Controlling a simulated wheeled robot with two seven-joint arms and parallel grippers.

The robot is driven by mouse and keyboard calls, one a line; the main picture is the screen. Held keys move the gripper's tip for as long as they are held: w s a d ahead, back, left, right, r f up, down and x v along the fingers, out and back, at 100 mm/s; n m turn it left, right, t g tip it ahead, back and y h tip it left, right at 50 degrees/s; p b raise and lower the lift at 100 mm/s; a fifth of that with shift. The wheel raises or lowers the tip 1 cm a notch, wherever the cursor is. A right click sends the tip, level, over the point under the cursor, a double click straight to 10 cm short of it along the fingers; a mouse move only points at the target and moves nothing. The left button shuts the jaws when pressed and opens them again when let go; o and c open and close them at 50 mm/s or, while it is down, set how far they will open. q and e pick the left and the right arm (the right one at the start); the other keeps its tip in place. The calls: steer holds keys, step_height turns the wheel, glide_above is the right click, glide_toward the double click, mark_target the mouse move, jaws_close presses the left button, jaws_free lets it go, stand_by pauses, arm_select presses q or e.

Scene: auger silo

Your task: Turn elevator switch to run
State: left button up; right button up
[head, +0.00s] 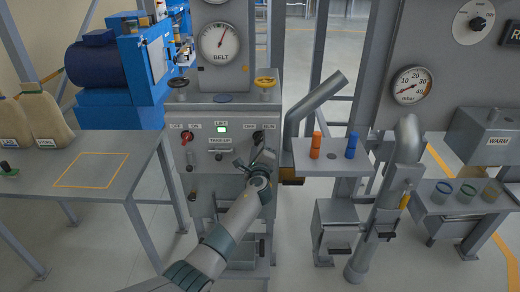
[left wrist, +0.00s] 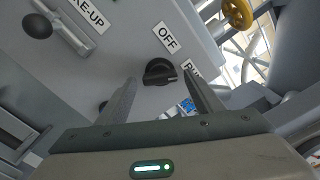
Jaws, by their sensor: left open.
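The elevator switch is a black rotary knob (left wrist: 160,72) on the grey panel, between an OFF label (left wrist: 166,38) and a partly hidden RUN label (left wrist: 191,73). Its exact pointing direction is hard to tell. It also shows small in the head view (head: 257,136). My left gripper (left wrist: 160,84) is open, one finger to each side of the knob in the left wrist view. Whether the fingers touch the knob cannot be told. In the head view the left gripper (head: 257,158) is just below the switch. My right gripper is out of view.
To the right, a shelf (head: 331,161) holds orange and blue pegs. A grey table (head: 125,145) stands left.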

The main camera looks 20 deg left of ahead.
arm_select(q)
steer(key=b+v, duration=0.1)
steer(key=v, duration=1.6)
steer(key=shift+s, duration=0.2)
